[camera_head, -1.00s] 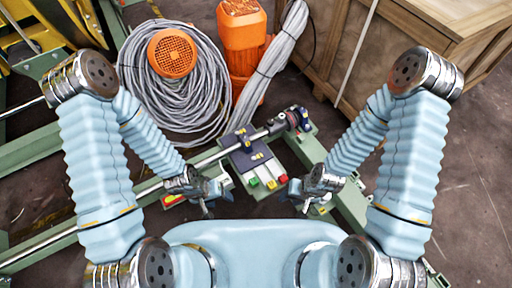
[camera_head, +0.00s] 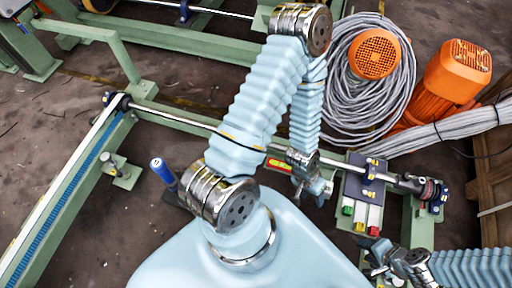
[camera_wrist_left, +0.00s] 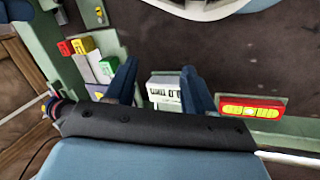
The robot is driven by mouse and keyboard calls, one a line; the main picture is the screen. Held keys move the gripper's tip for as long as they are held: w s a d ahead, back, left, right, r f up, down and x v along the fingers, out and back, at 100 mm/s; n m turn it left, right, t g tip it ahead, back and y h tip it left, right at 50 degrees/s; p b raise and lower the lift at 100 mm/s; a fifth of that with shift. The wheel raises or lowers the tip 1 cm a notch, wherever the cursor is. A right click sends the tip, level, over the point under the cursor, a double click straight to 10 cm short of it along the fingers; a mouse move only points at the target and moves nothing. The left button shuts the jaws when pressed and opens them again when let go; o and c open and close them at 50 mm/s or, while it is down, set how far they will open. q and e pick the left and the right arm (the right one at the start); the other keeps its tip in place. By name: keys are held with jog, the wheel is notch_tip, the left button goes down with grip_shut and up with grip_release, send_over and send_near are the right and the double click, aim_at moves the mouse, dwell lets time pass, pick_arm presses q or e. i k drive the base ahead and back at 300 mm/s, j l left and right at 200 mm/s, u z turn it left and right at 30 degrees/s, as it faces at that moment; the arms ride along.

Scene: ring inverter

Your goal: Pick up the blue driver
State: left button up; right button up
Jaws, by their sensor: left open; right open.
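The blue driver (camera_head: 163,171) shows its blue handle in the head view, left of my left shoulder. Its lower end is at a dark piece partly hidden behind my shoulder. My left gripper (camera_head: 318,193) is open and empty, well to the right of the driver, near the panel of coloured buttons. In the left wrist view my left gripper (camera_wrist_left: 160,85) has its two dark fingers apart, with a white labelled block beyond them; no driver shows there. My right gripper (camera_head: 376,262) is open and empty at the lower right, far from the driver.
A green frame with a blue strip (camera_head: 65,190) runs along the left. A steel rail (camera_head: 190,121) crosses toward the button panel (camera_head: 362,190). A coiled grey cable (camera_head: 340,105) and an orange motor (camera_head: 450,75) lie behind. Brown floor is bare around the driver.

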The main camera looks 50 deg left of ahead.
aim_at(158, 164)
jog(key=u, duration=0.5)
jog(key=l+u, duration=0.1)
jog(key=u, duration=1.4)
jog(key=k+u, duration=0.1)
jog(key=u, duration=0.85)
jog(key=j+z, duration=0.85)
jog(key=k+j+z, duration=0.1)
jog(key=j+z, duration=0.3)
jog(key=k+u, duration=0.1)
jog(key=z, duration=0.15)
jog(key=i+l, duration=0.05)
